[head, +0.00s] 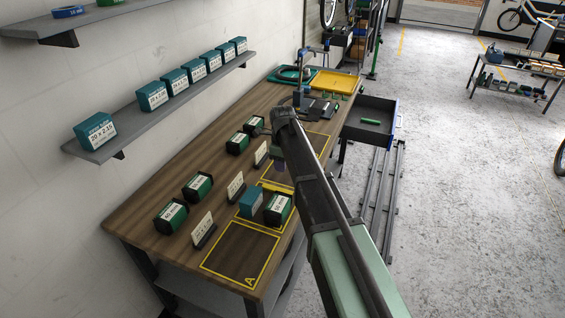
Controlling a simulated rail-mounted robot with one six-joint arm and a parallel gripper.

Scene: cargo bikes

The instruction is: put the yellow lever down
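I cannot make out a yellow lever in the head view. My arm reaches up over the workbench (165,213) from the lower right, and its dark end bends down behind the forearm. My gripper (277,166) is low over the right side of the bench, near the middle marked area. It is small, dark and partly covered by my arm. I cannot see its fingers clearly, nor whether it holds anything.
Green-and-black boxes (278,209), a teal box (251,202) and white label cards stand on the bench. The front yellow-outlined area (240,253), marked A, is empty. A yellow tray (336,82) lies at the back. A drawer (369,108) stands open with a green item inside.

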